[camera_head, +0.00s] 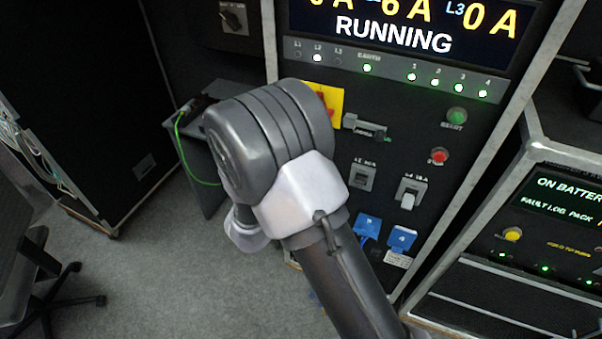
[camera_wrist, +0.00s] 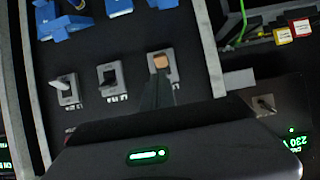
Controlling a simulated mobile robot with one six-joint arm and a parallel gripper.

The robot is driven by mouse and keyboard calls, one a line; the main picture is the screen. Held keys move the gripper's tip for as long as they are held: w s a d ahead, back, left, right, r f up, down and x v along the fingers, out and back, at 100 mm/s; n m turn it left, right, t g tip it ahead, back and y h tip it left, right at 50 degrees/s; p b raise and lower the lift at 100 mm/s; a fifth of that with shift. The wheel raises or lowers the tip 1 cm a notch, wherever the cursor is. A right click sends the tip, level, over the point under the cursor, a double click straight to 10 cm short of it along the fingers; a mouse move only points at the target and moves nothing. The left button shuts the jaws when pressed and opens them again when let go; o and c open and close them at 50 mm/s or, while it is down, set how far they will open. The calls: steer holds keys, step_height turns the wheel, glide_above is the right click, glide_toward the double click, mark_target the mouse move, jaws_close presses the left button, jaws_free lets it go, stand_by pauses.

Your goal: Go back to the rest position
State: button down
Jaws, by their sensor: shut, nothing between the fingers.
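My arm (camera_head: 300,190) reaches up across the middle of the head view, and its wrist hides my gripper there. In the wrist view my gripper (camera_wrist: 162,66) shows as narrow dark fingers, shut and empty, with a copper-coloured tip. The tip overlaps the rightmost of three grey switches in that view. I cannot tell whether it touches that switch. The other two, a middle switch (camera_wrist: 109,75) and a left switch (camera_wrist: 65,88), stand clear. The head view shows two panel switches, one (camera_head: 362,176) dark and one (camera_head: 409,194) with a pale lever.
A display (camera_head: 400,30) reads RUNNING above lit green lamps. Green (camera_head: 457,116) and red (camera_head: 439,156) buttons and blue connectors (camera_head: 401,238) sit on the panel. A second rack (camera_head: 550,220) reads ON BATTERY. A green cable (camera_head: 183,150) hangs at a small table. Carpet (camera_head: 170,270) is open at lower left.

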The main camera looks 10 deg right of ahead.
steer(key=shift+s+a+f, duration=0.1)
steer(key=shift+s+a, duration=0.7)
steer(key=shift+s, duration=0.2)
